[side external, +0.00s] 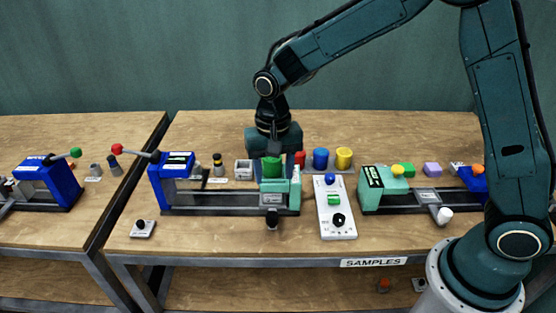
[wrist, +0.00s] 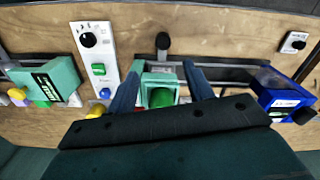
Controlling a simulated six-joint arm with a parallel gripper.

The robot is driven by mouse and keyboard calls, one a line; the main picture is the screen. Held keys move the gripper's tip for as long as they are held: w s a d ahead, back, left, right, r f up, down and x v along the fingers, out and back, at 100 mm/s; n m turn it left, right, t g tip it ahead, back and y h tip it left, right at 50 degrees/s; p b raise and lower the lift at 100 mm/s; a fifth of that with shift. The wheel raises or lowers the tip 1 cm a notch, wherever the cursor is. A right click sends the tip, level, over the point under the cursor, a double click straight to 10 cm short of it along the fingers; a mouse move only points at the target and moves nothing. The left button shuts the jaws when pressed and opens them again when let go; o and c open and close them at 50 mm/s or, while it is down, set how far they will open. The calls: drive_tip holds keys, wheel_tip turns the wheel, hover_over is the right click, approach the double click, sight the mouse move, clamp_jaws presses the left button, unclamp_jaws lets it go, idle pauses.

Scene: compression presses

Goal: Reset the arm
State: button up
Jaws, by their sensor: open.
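My gripper (side external: 276,158) is above the right end of the middle press (side external: 225,210), which has a blue block and a teal holder. In the wrist view my gripper (wrist: 163,88) is open, with one blue finger on each side of a green sample (wrist: 162,98). The green sample also shows in the side view (side external: 271,168), seated at the teal holder (wrist: 160,79). I cannot tell whether the fingers touch it.
A white control panel (side external: 323,218) with several coloured controls lies right of the press. Red, blue (side external: 320,158) and yellow (side external: 344,158) cylinders stand behind. Another press (side external: 405,199) is at the right, and one with a blue block (side external: 50,180) on the left table. The front table strip is mostly clear.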

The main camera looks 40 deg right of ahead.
drive_tip(key=s+d+r+n+t, duration=0.3)
drive_tip(key=s+d+r, duration=0.3)
drive_tip(key=s+r, duration=0.55)
drive_tip(key=s+d+r+n+t, duration=0.1)
drive_tip(key=s+d+r, duration=0.1)
drive_tip(key=s, duration=0.4)
drive_tip(key=s+d+r+n+t, duration=0.1)
drive_tip(key=s+d+r+n, duration=0.1)
drive_tip(key=s, duration=0.4)
drive_tip(key=shift+s+d+t, duration=0.3)
drive_tip(key=shift+s+d, duration=0.1)
